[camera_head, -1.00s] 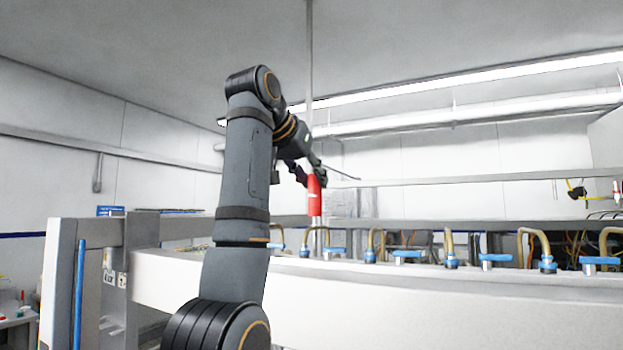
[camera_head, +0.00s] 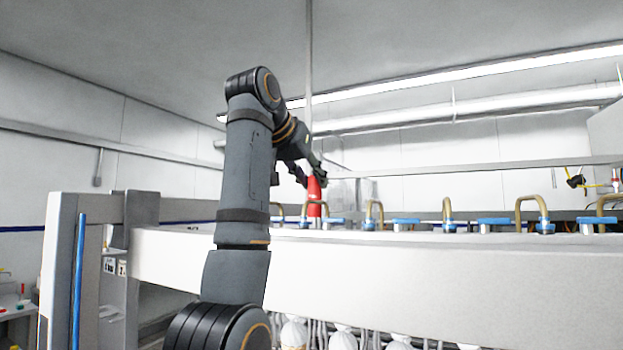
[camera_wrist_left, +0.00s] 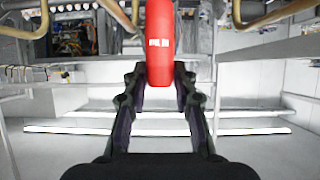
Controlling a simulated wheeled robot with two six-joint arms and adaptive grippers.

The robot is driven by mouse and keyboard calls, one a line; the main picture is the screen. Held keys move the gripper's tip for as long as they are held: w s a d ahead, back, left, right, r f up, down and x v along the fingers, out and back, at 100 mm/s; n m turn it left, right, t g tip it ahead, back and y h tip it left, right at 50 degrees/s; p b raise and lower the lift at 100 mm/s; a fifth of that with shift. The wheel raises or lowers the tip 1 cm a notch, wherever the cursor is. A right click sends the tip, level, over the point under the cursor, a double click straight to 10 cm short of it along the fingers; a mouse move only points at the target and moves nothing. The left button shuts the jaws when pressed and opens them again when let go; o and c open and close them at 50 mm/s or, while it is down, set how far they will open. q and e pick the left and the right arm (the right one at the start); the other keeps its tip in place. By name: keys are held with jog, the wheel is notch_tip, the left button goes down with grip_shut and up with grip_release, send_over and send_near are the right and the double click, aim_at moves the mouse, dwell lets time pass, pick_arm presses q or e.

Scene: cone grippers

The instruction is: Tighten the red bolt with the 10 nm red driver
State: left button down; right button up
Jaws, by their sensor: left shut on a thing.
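The red driver (camera_head: 314,192) is held upright by my left gripper (camera_head: 312,174) in the head view, above the far side of the white beam. In the left wrist view the driver (camera_wrist_left: 161,45) stands between the two fingers of the left gripper (camera_wrist_left: 165,85), which are closed on it. Its lower end is hidden behind the beam in the head view. I cannot pick out the red bolt in either view. My right gripper is not in view.
A long white beam (camera_head: 400,275) crosses the front. Blue clamps (camera_head: 407,222) and bent brass pipes (camera_head: 532,205) line its top, close to the driver. A grey frame with a blue rod (camera_head: 77,280) stands at left. The space above the beam is mostly free.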

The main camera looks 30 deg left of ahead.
pick_arm(q)
jog(key=shift+f+b, duration=0.35)
jog(key=shift+f, duration=0.1)
dwell(0.6)
jog(key=shift+f+b, duration=0.4)
jog(key=shift+f, duration=0.05)
jog(key=m+h, duration=0.1)
jog(key=m+h+p, duration=0.1)
jog(key=m+h, duration=0.1)
jog(key=shift+a+r, duration=0.2)
jog(key=shift+r, duration=0.05)
jog(key=m+h+p, duration=0.1)
jog(key=m+g+h+p, duration=0.1)
jog(key=m+h+p, duration=0.1)
jog(key=shift+w+a+f+g+h, duration=0.1)
jog(key=shift+a+g+h, duration=0.1)
jog(key=shift+g+h, duration=0.1)
jog(key=shift+f+m+h, duration=0.1)
jog(key=shift+m+h, duration=0.2)
jog(key=shift+m, duration=0.1)
jog(key=shift+a, duration=0.1)
